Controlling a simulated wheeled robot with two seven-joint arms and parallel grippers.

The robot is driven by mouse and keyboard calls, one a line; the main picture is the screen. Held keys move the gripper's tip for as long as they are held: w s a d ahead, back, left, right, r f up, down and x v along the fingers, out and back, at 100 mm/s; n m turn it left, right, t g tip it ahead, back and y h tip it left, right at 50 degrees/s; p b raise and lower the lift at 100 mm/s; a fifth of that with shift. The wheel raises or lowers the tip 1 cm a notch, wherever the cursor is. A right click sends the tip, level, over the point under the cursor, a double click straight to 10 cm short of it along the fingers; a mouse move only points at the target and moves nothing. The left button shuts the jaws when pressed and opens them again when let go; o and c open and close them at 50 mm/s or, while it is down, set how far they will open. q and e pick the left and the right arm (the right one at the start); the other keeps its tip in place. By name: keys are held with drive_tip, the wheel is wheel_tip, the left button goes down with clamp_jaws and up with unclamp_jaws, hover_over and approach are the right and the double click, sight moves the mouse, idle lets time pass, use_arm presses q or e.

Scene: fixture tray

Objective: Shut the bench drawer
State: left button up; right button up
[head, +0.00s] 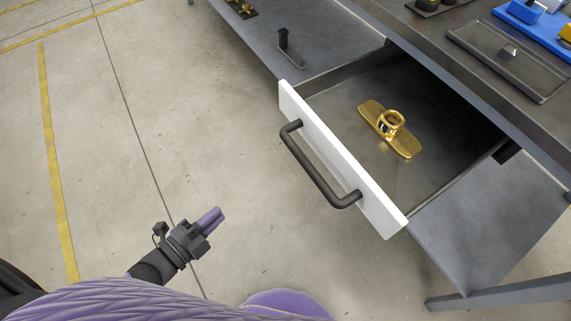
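The bench drawer (340,162) stands pulled out from under the bench, with a white front panel and a black bar handle (316,176). A shiny gold piece with a ring on top (390,128) lies inside on the drawer's dark floor. My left gripper (213,219) is at the lower left, over the floor, apart from the handle and to its left. Its purple fingers look close together, and nothing shows between them. My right gripper is not in view.
The bench top (490,75) is above right, with a dark tray (510,60) and a blue fixture (540,22). A lower shelf (300,35) holds a small dark stand (288,48). A bench leg bar (500,292) runs at lower right. Concrete floor is clear to the left.

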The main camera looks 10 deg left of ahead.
use_arm(q)
drive_tip(key=d+r+m+h, duration=0.1)
drive_tip(key=r+m+h, duration=0.1)
drive_tip(key=d+r+m+h, duration=0.1)
drive_tip(key=r+m+h, duration=0.1)
drive_tip(key=r+m, duration=0.1)
drive_tip(key=d+r+m+h, duration=0.1)
drive_tip(key=r+m+h, duration=0.1)
drive_tip(key=r, duration=0.1)
drive_tip(key=shift+w+d+m+h, duration=0.3)
drive_tip(key=shift+d+m+h, duration=0.1)
clamp_jaws()
drive_tip(key=b+x, duration=0.1)
drive_tip(key=x, duration=1.2)
drive_tip(key=shift+f+b, duration=0.2)
drive_tip(key=shift+b, duration=0.2)
